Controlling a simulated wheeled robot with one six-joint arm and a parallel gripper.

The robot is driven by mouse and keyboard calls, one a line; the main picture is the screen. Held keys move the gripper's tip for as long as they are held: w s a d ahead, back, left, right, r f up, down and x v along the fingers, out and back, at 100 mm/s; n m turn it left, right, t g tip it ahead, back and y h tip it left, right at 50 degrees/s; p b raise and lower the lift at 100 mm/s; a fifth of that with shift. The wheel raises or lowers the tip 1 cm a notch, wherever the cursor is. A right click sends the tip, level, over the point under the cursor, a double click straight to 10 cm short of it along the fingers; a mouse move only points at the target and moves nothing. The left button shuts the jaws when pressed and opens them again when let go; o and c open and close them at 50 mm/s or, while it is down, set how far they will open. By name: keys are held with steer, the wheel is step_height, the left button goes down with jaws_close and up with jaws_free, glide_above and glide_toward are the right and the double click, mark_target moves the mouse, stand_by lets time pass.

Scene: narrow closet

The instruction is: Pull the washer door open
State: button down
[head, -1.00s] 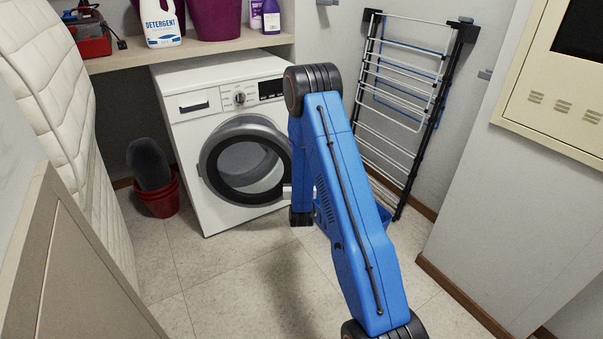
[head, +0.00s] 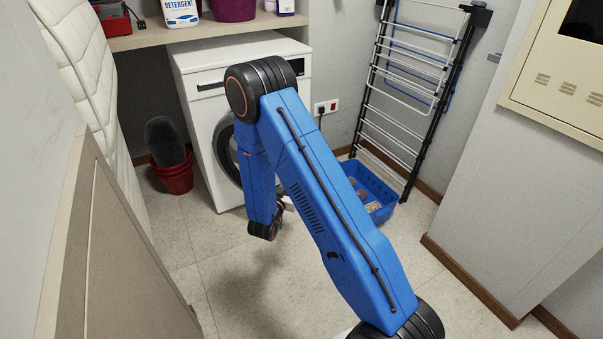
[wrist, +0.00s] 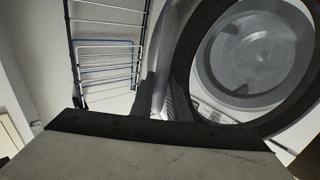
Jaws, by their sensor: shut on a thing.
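The white washer (head: 203,88) stands under a shelf at the back. Its round door (head: 226,150) shows only as a dark rim strip at the left of my arm; the rest is hidden behind my arm. In the wrist view the door (wrist: 205,85) fills the upper right, with a dark ring around a grey glass bowl. My gripper (wrist: 166,96) is shut on the left edge of the door rim, its dark fingers on either side of it. In the head view my gripper is mostly hidden by my arm. How far the door stands open is unclear.
A blue basket (head: 376,187) stands on the floor right of my arm, by a folded drying rack (head: 408,90). A red bucket (head: 173,178) is left of the washer. A padded white panel (head: 88,80) and a brown board (head: 95,250) bound the left. Floor in front is clear.

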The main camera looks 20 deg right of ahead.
steer(key=s+a+m+g+h, duration=0.1)
steer(key=s+a, duration=0.2)
steer(key=a, duration=0.6)
steer(key=s+a+m+g+h, duration=0.1)
steer(key=s+a, duration=0.3)
steer(key=a, duration=0.6)
steer(key=shift+a+r, duration=0.1)
steer(key=c, duration=1.7)
jaws_free()
step_height(320, 180, up, 10)
steer(key=shift+f, duration=0.1)
